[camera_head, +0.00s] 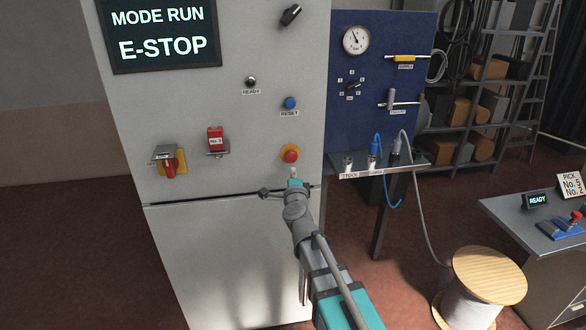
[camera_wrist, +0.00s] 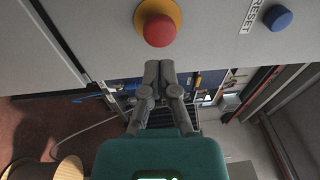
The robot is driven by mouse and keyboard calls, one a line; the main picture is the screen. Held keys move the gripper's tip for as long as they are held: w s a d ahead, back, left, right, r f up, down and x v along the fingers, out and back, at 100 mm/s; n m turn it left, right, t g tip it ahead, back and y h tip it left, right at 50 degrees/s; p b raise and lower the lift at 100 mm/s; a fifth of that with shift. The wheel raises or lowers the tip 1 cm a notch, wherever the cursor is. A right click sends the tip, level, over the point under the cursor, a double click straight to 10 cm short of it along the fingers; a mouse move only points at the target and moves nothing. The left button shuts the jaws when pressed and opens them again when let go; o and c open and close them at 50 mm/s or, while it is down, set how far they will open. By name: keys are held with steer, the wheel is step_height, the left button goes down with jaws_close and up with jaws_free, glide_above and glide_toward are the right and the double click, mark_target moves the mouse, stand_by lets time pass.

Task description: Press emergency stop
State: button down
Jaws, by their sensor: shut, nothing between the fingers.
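The emergency stop is a red mushroom button (camera_head: 290,155) on a yellow ring, on the front of the grey cabinet (camera_head: 235,120). In the wrist view the red button (camera_wrist: 159,30) is at the top centre, just beyond my fingertips. My gripper (camera_wrist: 159,66) is shut and empty, its fingertips together. In the head view my gripper (camera_head: 293,175) is just below the button; I cannot tell whether it touches it, but a small gap shows in the wrist view. The cabinet display (camera_head: 163,33) reads "MODE RUN" and "E-STOP".
A blue reset button (camera_head: 290,103) sits above the red button. A blue gauge panel (camera_head: 375,75) with a small shelf (camera_head: 380,168) stands at right. A wooden-topped spool (camera_head: 489,275) is on the floor.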

steer(key=s+d, duration=0.1)
steer(key=s, duration=0.6)
steer(key=shift+s+f, duration=0.3)
steer(key=shift+s, duration=0.05)
steer(key=s+d+f+n+g+y, duration=0.2)
steer(key=s+d+f+n+g, duration=0.1)
steer(key=f+n+g, duration=0.35)
steer(key=s+d+f+n+g+y, duration=0.1)
steer(key=s+d+f+n+g, duration=0.2)
steer(key=f+n+g, duration=0.35)
steer(key=s+d+f+n+g+h, duration=0.1)
steer(key=s+d+f+g+h, duration=0.1)
steer(key=s+d, duration=0.3)
steer(key=s+d+f+n+g+h, duration=0.2)
steer(key=s+d+f, duration=0.3)
steer(key=d, duration=0.5)
steer(key=shift+s+g+h, duration=0.5)
steer(key=shift+g+h, duration=0.3)
steer(key=shift+g, duration=0.1)
stand_by(0.4)
